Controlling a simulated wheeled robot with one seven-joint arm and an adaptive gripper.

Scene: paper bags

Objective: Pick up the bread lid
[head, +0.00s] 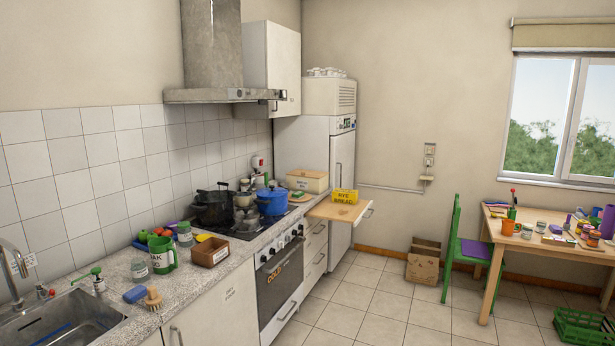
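A cream box (308,184) stands at the far end of the counter, by the tall white fridge. It has a flat, light wooden-looking lid (307,173) that appears to lie closed on top. Dark lettering on its front is too small to read surely; it may be the bread box. A yellow item marked "RYE BREAD" (344,196) sits on a wooden pull-out board (340,212) just right of and below the box. The inside of the box is hidden. My gripper is not in view.
The stove (281,279) holds dark pots and a blue pot (271,202). A green mug (162,255) and brown box (210,252) stand on the near counter. A green chair (464,249) and table are right. The tiled floor (375,295) between is clear.

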